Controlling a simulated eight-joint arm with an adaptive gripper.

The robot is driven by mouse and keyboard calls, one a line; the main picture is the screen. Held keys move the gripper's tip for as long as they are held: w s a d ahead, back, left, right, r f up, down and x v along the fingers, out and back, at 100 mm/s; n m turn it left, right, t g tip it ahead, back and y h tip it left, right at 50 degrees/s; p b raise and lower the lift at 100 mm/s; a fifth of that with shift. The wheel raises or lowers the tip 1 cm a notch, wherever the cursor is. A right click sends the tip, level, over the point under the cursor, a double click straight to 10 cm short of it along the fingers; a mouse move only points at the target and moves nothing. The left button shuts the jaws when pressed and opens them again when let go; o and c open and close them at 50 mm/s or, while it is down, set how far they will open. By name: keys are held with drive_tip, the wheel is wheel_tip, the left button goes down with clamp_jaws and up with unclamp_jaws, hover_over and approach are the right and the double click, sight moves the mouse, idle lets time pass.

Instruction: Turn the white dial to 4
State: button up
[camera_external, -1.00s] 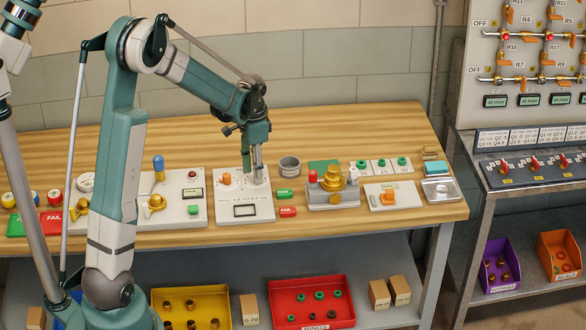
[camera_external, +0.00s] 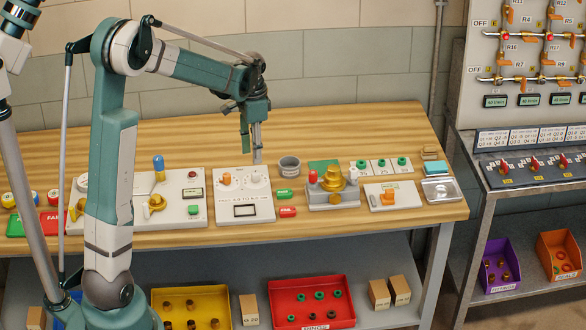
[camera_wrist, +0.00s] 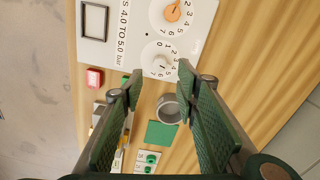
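The white dial (camera_external: 256,178) is on the right of a white panel (camera_external: 243,205) on the bench, next to an orange dial (camera_external: 226,179). In the wrist view the white dial (camera_wrist: 161,61) sits inside a ring of black numbers, below the orange dial (camera_wrist: 172,13). Its pointer direction is too small to read surely. My gripper (camera_external: 257,160) is above and just behind the white dial, clear of it. In the wrist view my gripper (camera_wrist: 160,77) has its two fingers apart with nothing between them, the dial showing just beyond the tips.
A grey cup (camera_external: 289,167) stands right of the panel, with green (camera_external: 285,194) and red (camera_external: 288,212) blocks near it. A brass valve unit (camera_external: 333,188) is farther right. A box with a blue-handled lever (camera_external: 159,168) is to the left. The bench behind is clear.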

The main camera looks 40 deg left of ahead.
drive_tip(key=shift+r, duration=2.2)
drive_tip(key=s+d+r+n+t, duration=0.1)
drive_tip(key=s+d+r+t, duration=0.15)
drive_tip(key=s+r, duration=0.35)
drive_tip(key=s+d+r+n+t, duration=0.1)
drive_tip(key=s+d+r+n, duration=0.2)
drive_tip(key=s, duration=0.5)
drive_tip(key=s+d+n+t, duration=0.1)
drive_tip(key=s+d+t, duration=0.1)
drive_tip(key=s, duration=0.6)
drive_tip(key=s+d+f+n+t, duration=0.1)
drive_tip(key=s+d+t, duration=0.1)
drive_tip(key=s+d, duration=0.3)
drive_tip(key=shift+s+n, duration=0.3)
drive_tip(key=shift+s, duration=1.7)
